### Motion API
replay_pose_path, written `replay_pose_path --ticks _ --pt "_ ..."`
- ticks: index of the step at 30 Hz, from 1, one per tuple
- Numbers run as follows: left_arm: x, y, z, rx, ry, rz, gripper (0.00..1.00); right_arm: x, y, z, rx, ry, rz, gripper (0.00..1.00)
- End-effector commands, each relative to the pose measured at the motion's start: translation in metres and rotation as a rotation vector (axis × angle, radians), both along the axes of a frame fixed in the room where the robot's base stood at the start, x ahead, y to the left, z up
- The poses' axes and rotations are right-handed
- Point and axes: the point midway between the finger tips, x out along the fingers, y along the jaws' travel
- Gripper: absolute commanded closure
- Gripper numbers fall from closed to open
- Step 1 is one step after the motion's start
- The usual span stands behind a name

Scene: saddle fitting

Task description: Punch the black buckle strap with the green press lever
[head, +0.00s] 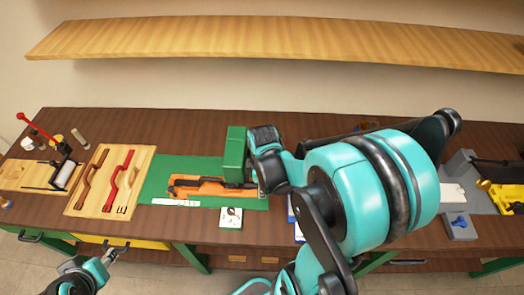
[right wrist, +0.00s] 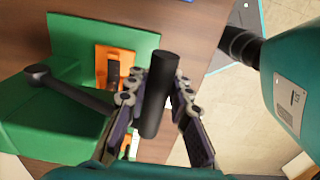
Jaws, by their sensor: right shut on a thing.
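The green press (head: 234,156) stands upright on a green mat (head: 153,185); its green body also fills the left of the right wrist view (right wrist: 40,125). An orange fixture (head: 205,187) lies at its foot. A small dark piece (right wrist: 112,72) sits on the orange part in the right wrist view; I cannot tell if it is the black strap. My right gripper (right wrist: 155,100) is shut on the black lever handle (right wrist: 162,75), with a finger on each side. In the head view my arm hides much of this grip. My left gripper (head: 110,256) is low at the left, away from the press.
A wooden board (head: 88,195) with brown and red straps lies left of the mat. A red-handled tool (head: 40,133) stands farther left. A white card (head: 231,218) lies at the mat's front edge. Grey and yellow equipment (head: 497,194) is at the right. A shelf (head: 270,42) hangs above.

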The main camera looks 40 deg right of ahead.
Motion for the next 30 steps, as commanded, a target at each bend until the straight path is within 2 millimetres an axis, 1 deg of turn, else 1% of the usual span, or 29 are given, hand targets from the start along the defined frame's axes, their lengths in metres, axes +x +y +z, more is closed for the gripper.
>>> replay_pose_path --ticks 1,3,10,18,25,30 --pt "0.0 0.0 0.006 0.0 0.0 0.0 0.59 -0.002 0.001 0.007 0.005 0.006 0.001 0.97" --pt "0.0 0.0 0.01 0.0 0.0 0.0 0.59 -0.001 0.001 0.011 0.005 0.006 0.001 0.97" --pt "0.0 0.0 0.013 0.0 0.0 0.0 0.59 0.0 0.0 0.015 0.005 0.006 0.001 0.96" --pt "0.0 0.0 0.025 0.0 0.0 0.0 0.59 0.005 -0.004 0.032 0.006 0.005 0.0 0.96" --pt "0.0 0.0 0.028 0.0 0.0 0.0 0.59 0.007 -0.005 0.036 0.006 0.005 0.0 0.97" --pt "0.0 0.0 0.036 0.0 0.0 0.0 0.59 0.011 -0.009 0.046 0.006 0.005 0.0 0.97"
